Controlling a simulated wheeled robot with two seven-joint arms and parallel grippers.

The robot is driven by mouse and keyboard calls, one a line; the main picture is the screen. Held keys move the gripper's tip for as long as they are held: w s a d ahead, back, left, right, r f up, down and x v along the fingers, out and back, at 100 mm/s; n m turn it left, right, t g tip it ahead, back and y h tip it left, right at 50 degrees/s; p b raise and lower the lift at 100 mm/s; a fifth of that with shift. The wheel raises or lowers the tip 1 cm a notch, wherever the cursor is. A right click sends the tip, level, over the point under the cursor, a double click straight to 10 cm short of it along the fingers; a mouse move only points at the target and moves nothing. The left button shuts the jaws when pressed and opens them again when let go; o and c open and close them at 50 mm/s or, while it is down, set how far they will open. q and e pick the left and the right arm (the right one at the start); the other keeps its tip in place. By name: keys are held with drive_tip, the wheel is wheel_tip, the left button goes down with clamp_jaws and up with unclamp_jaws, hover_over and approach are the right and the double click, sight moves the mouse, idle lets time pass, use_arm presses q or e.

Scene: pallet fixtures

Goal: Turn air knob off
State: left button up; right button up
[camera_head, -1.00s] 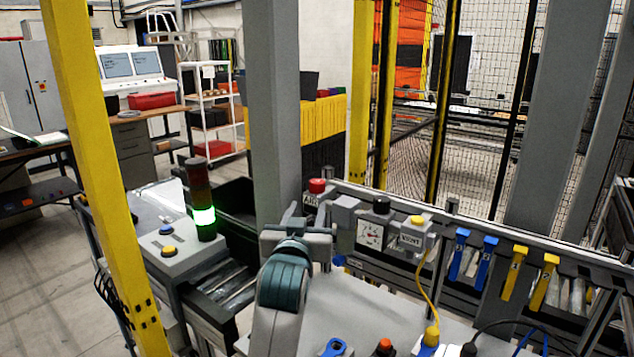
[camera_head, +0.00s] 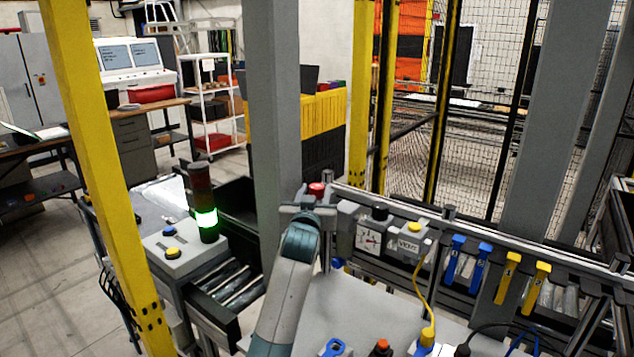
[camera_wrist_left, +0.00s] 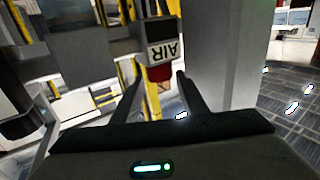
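The red air knob (camera_head: 317,188) sits on the rail at the left end of the fixture, beside the grey post. In the left wrist view the red knob (camera_wrist_left: 160,73) shows just below its block, whose AIR label (camera_wrist_left: 163,52) appears upside down. My left gripper (camera_head: 308,207) is at the knob and hides the AIR label in the head view. In the left wrist view my left gripper (camera_wrist_left: 159,76) is open, with one finger on each side of the knob; I cannot tell whether they touch it. My right gripper is not in view.
A pressure gauge (camera_head: 369,237) and a VENT block with a yellow button (camera_head: 414,227) stand to the right of the knob. The grey post (camera_head: 273,130) rises close on the left. A lit signal tower (camera_head: 205,215) stands further left. Blue and yellow clips hang along the rail.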

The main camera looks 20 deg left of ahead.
sight(316, 190)
use_arm(q)
drive_tip(key=shift+w+a+p, duration=0.2)
drive_tip(key=shift+w+p, duration=0.05)
drive_tip(key=shift+w, duration=0.65)
drive_tip(key=shift+w+a+p, duration=0.15)
drive_tip(key=shift+w+p, duration=0.1)
drive_tip(key=shift+w, duration=0.65)
drive_tip(key=c, duration=0.8)
